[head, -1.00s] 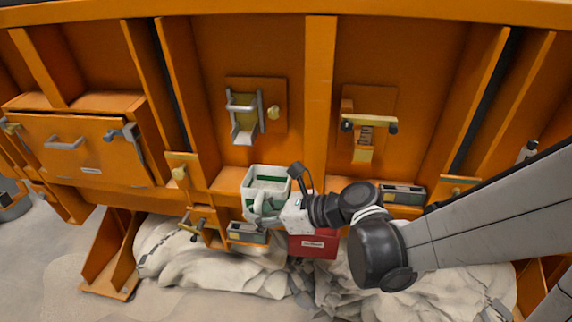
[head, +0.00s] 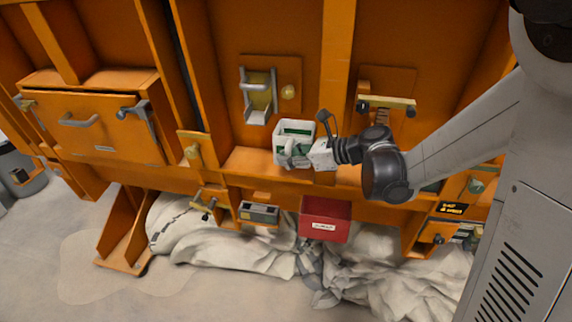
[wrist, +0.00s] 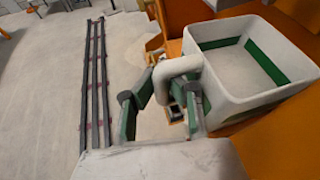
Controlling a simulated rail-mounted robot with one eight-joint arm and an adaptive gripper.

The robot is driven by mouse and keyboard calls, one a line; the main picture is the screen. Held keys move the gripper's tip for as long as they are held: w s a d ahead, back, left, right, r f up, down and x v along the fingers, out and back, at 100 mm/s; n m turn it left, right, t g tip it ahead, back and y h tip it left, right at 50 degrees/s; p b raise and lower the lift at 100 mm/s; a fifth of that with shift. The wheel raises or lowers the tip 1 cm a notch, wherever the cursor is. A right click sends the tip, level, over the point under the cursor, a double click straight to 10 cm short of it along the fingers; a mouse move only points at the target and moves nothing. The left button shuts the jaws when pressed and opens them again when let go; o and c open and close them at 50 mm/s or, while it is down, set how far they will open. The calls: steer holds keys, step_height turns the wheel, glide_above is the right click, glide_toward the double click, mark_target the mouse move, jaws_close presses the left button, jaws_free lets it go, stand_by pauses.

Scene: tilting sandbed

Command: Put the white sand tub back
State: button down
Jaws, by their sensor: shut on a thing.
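The white sand tub (head: 281,152) has a green band and an open top. In the wrist view the tub (wrist: 290,98) fills the upper right, with its looped handle toward me. My gripper (head: 297,155) is shut on that handle; in the wrist view the gripper fingers (wrist: 162,102) sit on both sides of it. The tub looks upright, in front of the orange wall and over the orange ledge (head: 250,162). I cannot tell whether its base touches the ledge. The inside is pale; I cannot tell whether it holds sand.
A grey chute (head: 258,112) with a handle is on the wall up and left of the tub. A yellow-handled fitting (head: 387,103) is to the right. A red box (head: 325,220) and a small grey box (head: 259,213) hang below the ledge. Pale sand sacks (head: 215,240) lie underneath.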

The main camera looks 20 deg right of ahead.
mark_target(299, 167)
steer(key=w, duration=0.1)
steer(key=w+d, duration=0.1)
steer(key=w, duration=0.1)
steer(key=shift+w+d, duration=0.25)
steer(key=shift+d, duration=0.15)
steer(key=shift+w+d+f, duration=0.1)
steer(key=shift+w+f, duration=0.1)
steer(key=shift+f, duration=0.15)
steer(key=shift+f+b, duration=0.6)
steer(key=shift+f, duration=2.3)
steer(key=shift+w+d+f, duration=0.15)
steer(key=shift+w+f, duration=0.1)
steer(key=shift+w, duration=0.05)
steer(key=shift+f, duration=0.15)
steer(key=c, duration=1.9)
jaws_free()
steer(key=shift+o, duration=0.2)
